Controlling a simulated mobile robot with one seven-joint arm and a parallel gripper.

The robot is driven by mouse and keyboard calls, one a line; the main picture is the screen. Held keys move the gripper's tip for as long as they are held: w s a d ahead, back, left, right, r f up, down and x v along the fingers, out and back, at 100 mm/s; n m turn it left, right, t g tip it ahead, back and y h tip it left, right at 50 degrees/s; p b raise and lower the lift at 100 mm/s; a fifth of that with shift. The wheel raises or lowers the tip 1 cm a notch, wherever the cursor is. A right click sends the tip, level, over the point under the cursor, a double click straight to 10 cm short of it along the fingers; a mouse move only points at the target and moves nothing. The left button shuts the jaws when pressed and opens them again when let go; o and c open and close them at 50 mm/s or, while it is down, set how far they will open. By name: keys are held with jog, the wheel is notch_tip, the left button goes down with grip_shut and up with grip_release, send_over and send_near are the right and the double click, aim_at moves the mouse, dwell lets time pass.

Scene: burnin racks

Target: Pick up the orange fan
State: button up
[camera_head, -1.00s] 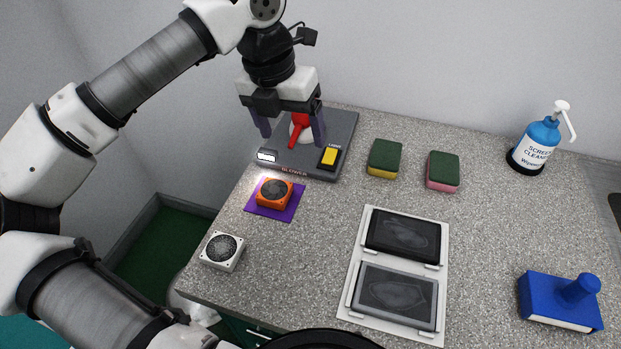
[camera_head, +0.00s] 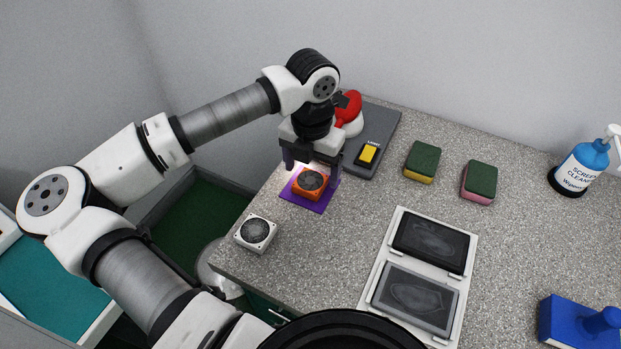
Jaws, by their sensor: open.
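The orange fan (camera_head: 310,182) is a small square unit with a dark round grille. It sits on a purple mat (camera_head: 318,206) near the left edge of the counter. My gripper (camera_head: 312,173) is open and points down over the fan, with one finger to its left and one to its right. Whether the fingers touch the fan cannot be told. A light shines on the fan's back edge.
A white fan (camera_head: 256,232) lies in front and to the left. Sponges (camera_head: 422,160), a panel rack (camera_head: 372,287) and a blue-handled block (camera_head: 580,322) lie to the right.

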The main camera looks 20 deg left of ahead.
aim_at(310, 180)
jog(key=shift+a+f+p, duration=0.1)
jog(key=shift+f+p, duration=0.25)
jog(key=shift+f, duration=1.25)
jog(key=c, duration=1.2)
jog(key=shift+o, duration=0.2)
jog(key=shift+r, duration=0.1)
